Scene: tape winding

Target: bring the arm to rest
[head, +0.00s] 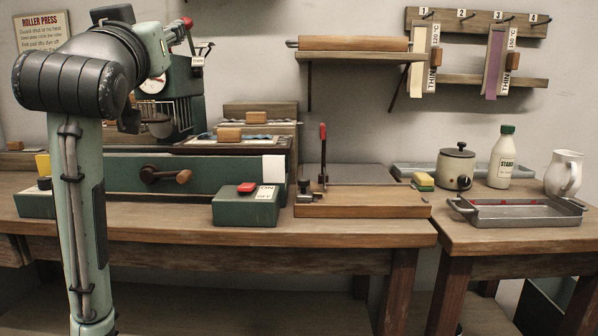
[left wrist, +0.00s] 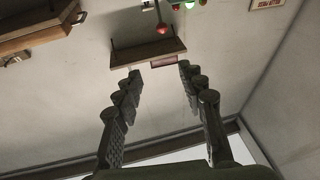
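My left gripper (left wrist: 160,70) is open in the left wrist view. In the head view I cannot make out the left gripper's fingers. My right gripper is in neither view.
The bench (head: 330,232) carries a green press (head: 220,172), a green box with a red button (head: 245,208) and a wooden board with an upright red-handled lever (head: 365,201). On the right table stand a metal tray (head: 525,213), a pot (head: 455,168), a bottle (head: 501,160) and a jug (head: 563,174).

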